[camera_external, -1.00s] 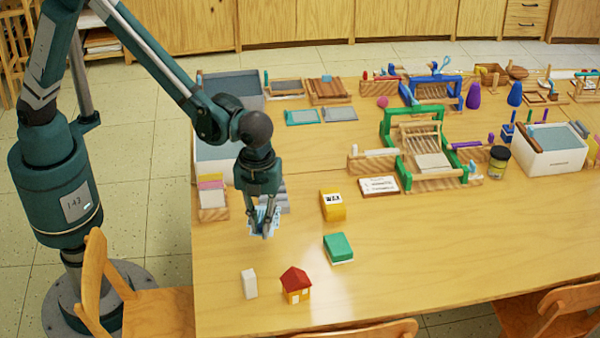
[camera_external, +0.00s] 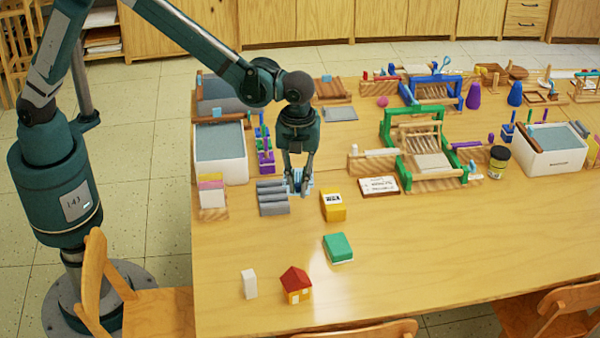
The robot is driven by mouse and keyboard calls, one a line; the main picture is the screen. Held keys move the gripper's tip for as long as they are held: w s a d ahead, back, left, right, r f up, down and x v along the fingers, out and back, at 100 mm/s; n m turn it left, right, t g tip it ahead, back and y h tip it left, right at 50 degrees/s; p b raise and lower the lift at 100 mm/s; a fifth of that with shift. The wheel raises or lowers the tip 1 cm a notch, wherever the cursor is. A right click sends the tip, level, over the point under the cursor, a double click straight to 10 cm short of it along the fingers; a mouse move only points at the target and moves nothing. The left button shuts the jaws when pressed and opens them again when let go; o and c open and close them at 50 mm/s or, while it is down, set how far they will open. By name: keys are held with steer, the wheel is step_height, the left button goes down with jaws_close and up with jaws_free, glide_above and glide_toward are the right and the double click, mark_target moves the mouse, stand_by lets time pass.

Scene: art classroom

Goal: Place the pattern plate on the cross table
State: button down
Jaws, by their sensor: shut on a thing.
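My gripper (camera_external: 300,186) is shut on a small light blue and white patterned piece, which looks like the pattern plate (camera_external: 308,185). Most of the plate is hidden between the fingers. It is held just right of a grey ridged block (camera_external: 272,198) and behind and left of a yellow box with a label (camera_external: 333,206). I cannot tell whether the plate touches anything beneath it. No piece can be clearly identified as the cross table; the large wooden table (camera_external: 420,255) bears everything here.
A green-framed loom (camera_external: 387,130) and a white labelled card (camera_external: 379,186) stand to the right. A white bin (camera_external: 240,158) and a purple-based rack (camera_external: 267,164) are to the left. A green block (camera_external: 338,247) and red-roofed house (camera_external: 295,281) lie in front. The front right tabletop is clear.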

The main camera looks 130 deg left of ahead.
steer(key=s+a+n, duration=0.1)
steer(key=s+a, duration=0.1)
steer(key=a, duration=0.9)
steer(key=s+a, duration=0.2)
steer(key=a, duration=0.9)
steer(key=p, duration=0.1)
glide_above(339, 153)
step_height(339, 153, down, 4)
steer(key=shift+f+n, duration=0.4)
steer(key=shift+f, duration=0.2)
steer(key=shift+f+b, duration=0.4)
steer(key=shift+f, duration=2.75)
steer(key=shift+f+b, duration=0.3)
steer(key=shift+f, duration=1.55)
steer(key=shift+f, duration=0.1)
